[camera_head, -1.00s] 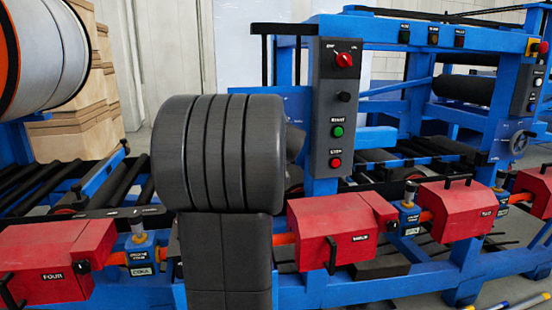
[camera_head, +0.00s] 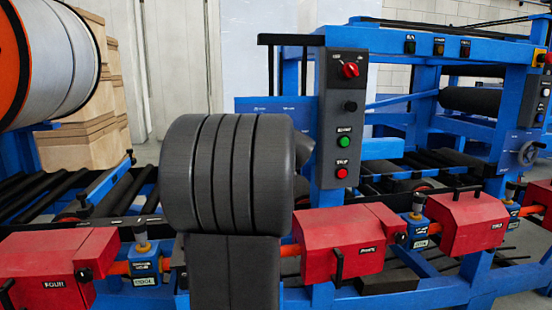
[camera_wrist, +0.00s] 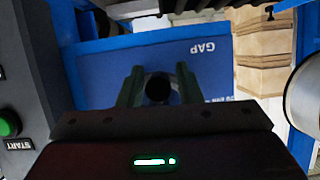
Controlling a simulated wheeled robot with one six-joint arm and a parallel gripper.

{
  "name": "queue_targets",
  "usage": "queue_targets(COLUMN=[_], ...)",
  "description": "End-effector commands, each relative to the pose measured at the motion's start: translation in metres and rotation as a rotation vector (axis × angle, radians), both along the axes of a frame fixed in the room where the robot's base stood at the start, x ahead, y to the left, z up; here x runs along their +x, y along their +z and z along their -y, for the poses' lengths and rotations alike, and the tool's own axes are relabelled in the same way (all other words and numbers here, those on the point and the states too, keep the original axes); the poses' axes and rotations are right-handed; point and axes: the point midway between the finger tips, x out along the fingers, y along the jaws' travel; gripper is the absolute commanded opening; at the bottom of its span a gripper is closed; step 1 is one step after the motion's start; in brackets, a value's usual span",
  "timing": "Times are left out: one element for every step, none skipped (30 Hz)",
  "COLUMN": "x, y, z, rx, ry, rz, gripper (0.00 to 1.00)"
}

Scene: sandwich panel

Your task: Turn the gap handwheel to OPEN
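In the wrist view a blue plate (camera_wrist: 100,75) carries the word GAP, seen upside down. My gripper (camera_wrist: 158,80) is in front of this plate, its two dark fingers apart. A dark round piece with a grey ring (camera_wrist: 158,90) shows between them; I cannot tell whether it is the gap handwheel's hub or whether the fingers touch it. No OPEN mark is readable. In the head view the blue plate (camera_head: 272,104) shows behind my arm, left of the control box; my arm hides my gripper and whatever is in front of it. Another handwheel (camera_head: 527,153) sits at the far right.
The control box (camera_head: 342,125) has a red selector, a green START button (camera_head: 344,142) and a red button. Red blocks (camera_head: 340,243) line the front rail. A large roll (camera_head: 50,60) stands left.

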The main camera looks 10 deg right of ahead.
Motion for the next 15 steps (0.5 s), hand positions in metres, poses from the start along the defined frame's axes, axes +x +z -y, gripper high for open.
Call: queue_targets(x=[0.000,0.000,0.000,0.000,0.000,0.000,0.000,0.000,0.000,-0.001,-0.002,-0.004,-0.006,-0.008,-0.013], y=[0.000,0.000,0.000,0.000,0.000,0.000,0.000,0.001,0.001,0.001,0.002,0.003,0.004,0.005,0.007], z=[0.000,0.000,0.000,0.000,0.000,0.000,0.000,0.000,0.000,0.001,0.001,0.001,0.001,0.001,0.002], rx=[0.000,0.000,0.000,-0.001,-0.001,-0.001,-0.001,-0.001,-0.001,-0.001,-0.002,-0.002,-0.002,-0.002,-0.002], ry=[0.000,0.000,0.000,-0.001,-0.001,-0.001,-0.001,-0.001,-0.001,-0.001,-0.002,-0.002,-0.002,-0.002,-0.003], rz=[0.000,0.000,0.001,0.001,0.001,0.001,0.001,0.002,0.002,0.002,0.002,0.003,0.004,0.004,0.004], gripper=[0.42,0.42,0.42,0.42,0.42,0.42,0.42,0.42,0.42,0.42,0.42,0.42,0.42,0.42,0.42])
